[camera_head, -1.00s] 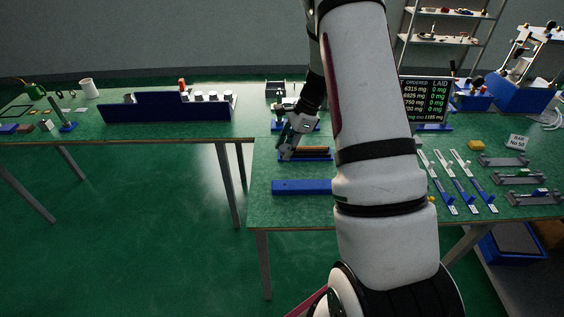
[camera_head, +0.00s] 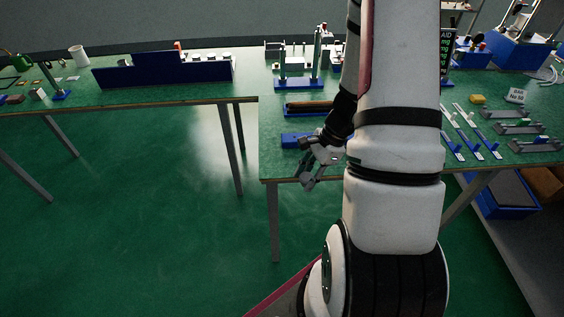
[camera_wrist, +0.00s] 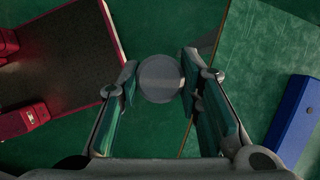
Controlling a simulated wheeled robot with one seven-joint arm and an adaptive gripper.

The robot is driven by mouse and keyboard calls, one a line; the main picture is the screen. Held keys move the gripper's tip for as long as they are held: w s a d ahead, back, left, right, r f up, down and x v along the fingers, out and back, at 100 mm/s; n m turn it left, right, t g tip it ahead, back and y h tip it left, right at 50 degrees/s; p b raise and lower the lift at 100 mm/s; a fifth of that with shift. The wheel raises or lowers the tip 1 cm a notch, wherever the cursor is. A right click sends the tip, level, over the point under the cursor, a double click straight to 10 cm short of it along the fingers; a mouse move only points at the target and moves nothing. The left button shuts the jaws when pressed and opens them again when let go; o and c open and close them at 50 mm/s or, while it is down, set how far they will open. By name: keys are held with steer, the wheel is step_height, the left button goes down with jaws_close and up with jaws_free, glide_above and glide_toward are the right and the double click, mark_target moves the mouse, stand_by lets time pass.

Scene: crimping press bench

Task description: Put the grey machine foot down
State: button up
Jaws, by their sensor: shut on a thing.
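The grey machine foot shows as a round grey disc (camera_wrist: 160,78) between my fingertips in the wrist view. My gripper (camera_wrist: 158,88) is shut on it, with one finger on each side. In the head view my gripper (camera_head: 312,178) hangs by the front edge of the right bench (camera_head: 345,182). In the wrist view the foot lies over the green floor, just left of the bench edge (camera_wrist: 208,75). The foot is too small in the head view to make out clearly.
A blue bar (camera_head: 296,140) lies on the bench near its front edge; it also shows in the wrist view (camera_wrist: 297,125). Behind it are a dark brown strip (camera_head: 308,106) and a blue-based stand with posts (camera_head: 298,82). Open floor (camera_head: 160,200) lies left of the bench.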

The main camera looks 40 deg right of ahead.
glide_above(280, 165)
steer(key=s+d, duration=0.1)
steer(key=shift+s+f, duration=0.2)
steer(key=shift+f, duration=0.35)
steer(key=f, duration=0.1)
steer(key=f+p, duration=0.1)
steer(key=shift+w+d+f, duration=0.1)
steer(key=shift+w+f, duration=0.2)
steer(key=shift+w, duration=0.05)
steer(key=shift+f, duration=0.5)
steer(key=shift+f, duration=0.3)
steer(key=o, duration=1.2)
steer(key=shift+r, duration=0.1)
